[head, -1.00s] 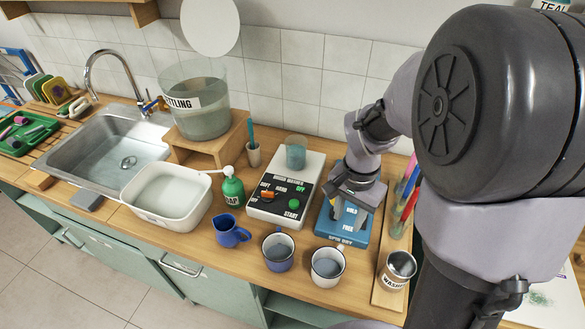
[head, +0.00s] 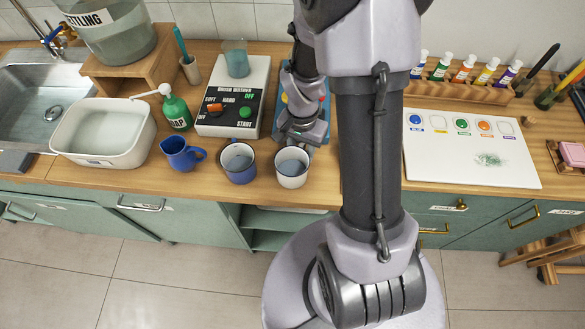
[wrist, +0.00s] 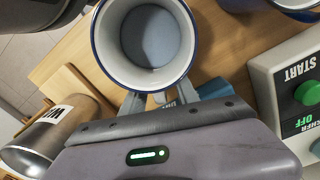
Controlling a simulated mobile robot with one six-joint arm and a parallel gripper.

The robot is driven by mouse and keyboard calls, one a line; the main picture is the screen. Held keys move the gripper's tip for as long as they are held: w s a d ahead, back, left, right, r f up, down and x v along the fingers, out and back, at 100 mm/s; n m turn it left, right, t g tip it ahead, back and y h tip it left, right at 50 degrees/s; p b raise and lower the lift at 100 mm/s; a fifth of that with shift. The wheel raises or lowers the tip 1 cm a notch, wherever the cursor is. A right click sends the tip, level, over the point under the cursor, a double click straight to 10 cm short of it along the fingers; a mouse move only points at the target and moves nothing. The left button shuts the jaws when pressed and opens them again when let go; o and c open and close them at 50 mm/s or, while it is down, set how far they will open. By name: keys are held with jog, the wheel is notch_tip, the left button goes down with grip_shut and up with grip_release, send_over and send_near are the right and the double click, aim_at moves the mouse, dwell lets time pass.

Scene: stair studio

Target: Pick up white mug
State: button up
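The white mug (head: 291,170) stands upright near the counter's front edge, with greyish-blue contents inside. In the wrist view the mug (wrist: 118,60) fills the top middle, with a dark blue rim. My gripper (head: 303,134) is just behind it in the head view, low over the blue spin-dry unit. In the wrist view my gripper's fingers (wrist: 160,97) are apart, right beside the mug's near wall. A small pale part shows between them; I cannot tell whether it is the handle. Contact with the mug is unclear.
A blue mug (head: 238,163) stands close left of the white mug, with a blue jug (head: 181,155) beyond. The brush washer (head: 233,97) is behind them. A white paint palette (head: 470,150) is on the right.

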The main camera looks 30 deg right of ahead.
jog(key=shift+c, duration=0.5)
grip_shut()
dwell(0.8)
